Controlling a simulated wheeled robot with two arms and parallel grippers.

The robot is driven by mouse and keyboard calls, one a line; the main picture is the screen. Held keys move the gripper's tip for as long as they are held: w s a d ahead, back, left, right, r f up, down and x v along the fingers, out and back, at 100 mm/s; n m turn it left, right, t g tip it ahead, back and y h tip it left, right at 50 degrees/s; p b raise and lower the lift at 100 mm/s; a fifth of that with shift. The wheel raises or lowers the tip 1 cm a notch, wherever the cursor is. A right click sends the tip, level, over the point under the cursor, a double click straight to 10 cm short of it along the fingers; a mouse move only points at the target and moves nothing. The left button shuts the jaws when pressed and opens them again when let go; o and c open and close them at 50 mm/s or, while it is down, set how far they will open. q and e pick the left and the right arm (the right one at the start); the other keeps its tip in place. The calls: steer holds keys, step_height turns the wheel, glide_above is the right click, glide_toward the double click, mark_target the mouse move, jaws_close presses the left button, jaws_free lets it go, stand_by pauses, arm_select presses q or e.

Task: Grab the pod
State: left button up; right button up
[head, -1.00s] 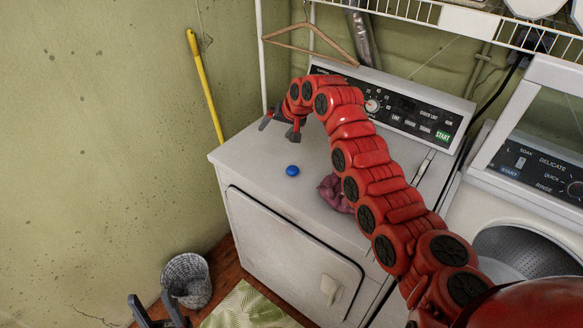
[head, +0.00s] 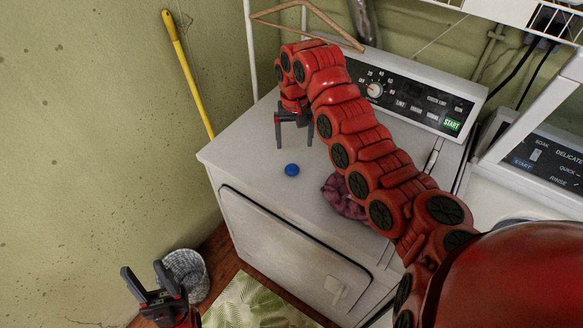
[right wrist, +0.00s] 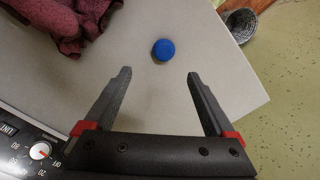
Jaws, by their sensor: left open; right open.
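The pod is a small blue round thing (head: 292,170) lying on the white top of the dryer (head: 235,148). It also shows in the right wrist view (right wrist: 163,50), beyond the fingertips and roughly between their lines. My right gripper (head: 294,146) is open and empty, pointing down above the dryer top, a little behind the pod and apart from it. Its two fingers (right wrist: 160,74) show spread in the right wrist view. My left gripper (head: 148,280) is open and empty at the lower left, in front of the dryer and well away from the pod.
A crumpled maroon cloth (head: 343,196) lies on the dryer top right of the pod, partly behind my right arm. The control panel (head: 410,98) rises at the back. A grey wicker basket (head: 190,270) stands on the floor. The dryer top around the pod is clear.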

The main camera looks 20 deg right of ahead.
mark_target(292, 172)
steer(key=f, duration=0.3)
steer(key=shift+s+a+f, duration=0.15)
steer(key=shift+s+f, duration=0.1)
steer(key=shift+f, duration=0.5)
steer(key=shift+w+f, duration=0.15)
steer(key=shift+f, duration=0.35)
steer(key=f+p, duration=0.2)
steer(key=f, duration=0.1)
steer(key=f+p, duration=0.1)
steer(key=shift+a+f, duration=0.15)
steer(key=shift+a, duration=0.1)
steer(key=shift+f, duration=0.35)
steer(key=c, duration=1.4)
steer(key=shift+o, duration=0.2)
steer(key=shift+r, duration=0.1)
